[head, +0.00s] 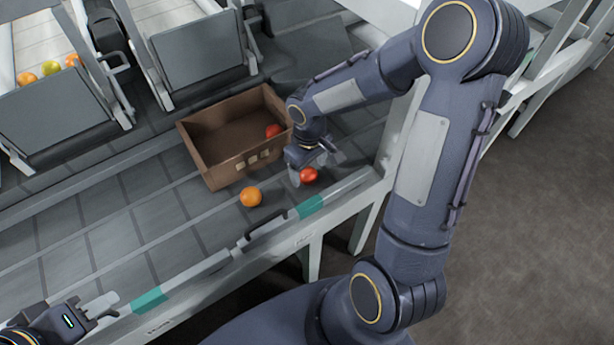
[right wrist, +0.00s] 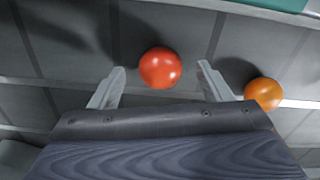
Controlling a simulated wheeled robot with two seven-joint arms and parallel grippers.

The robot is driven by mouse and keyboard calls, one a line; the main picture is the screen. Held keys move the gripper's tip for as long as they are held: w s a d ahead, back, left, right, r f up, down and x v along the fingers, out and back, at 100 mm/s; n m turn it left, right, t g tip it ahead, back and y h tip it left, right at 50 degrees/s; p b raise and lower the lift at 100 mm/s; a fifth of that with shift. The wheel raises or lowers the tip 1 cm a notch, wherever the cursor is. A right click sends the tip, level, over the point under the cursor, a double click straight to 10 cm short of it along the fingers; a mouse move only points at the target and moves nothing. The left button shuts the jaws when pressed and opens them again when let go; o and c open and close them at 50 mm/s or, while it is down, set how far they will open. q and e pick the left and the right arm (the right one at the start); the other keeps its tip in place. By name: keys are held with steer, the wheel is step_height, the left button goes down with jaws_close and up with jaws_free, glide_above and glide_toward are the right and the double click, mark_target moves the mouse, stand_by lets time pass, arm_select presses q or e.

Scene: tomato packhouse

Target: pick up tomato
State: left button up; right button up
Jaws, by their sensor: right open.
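A red tomato (head: 308,175) lies on the grey conveyor surface, right of the cardboard box. In the right wrist view the red tomato (right wrist: 160,68) sits just beyond and between the fingertips of my right gripper (right wrist: 160,80), which is open and empty. In the head view my right gripper (head: 310,172) is right at this tomato. An orange tomato (head: 250,196) lies to its left; it also shows in the right wrist view (right wrist: 264,94), outside the right finger. Another red tomato (head: 273,131) is inside the box. My left gripper (head: 95,312) is at the bottom left, its jaws unclear.
The open cardboard box (head: 222,172) stands on the conveyor behind the orange tomato. A pale rail (head: 215,262) with green pieces runs along the front edge. Several tomatoes (head: 50,67) lie in a chute at the upper left. The conveyor's left part is clear.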

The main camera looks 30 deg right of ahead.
step_height(320, 180, down, 2)
steer(key=shift+f, duration=0.1)
steer(key=c, duration=0.8)
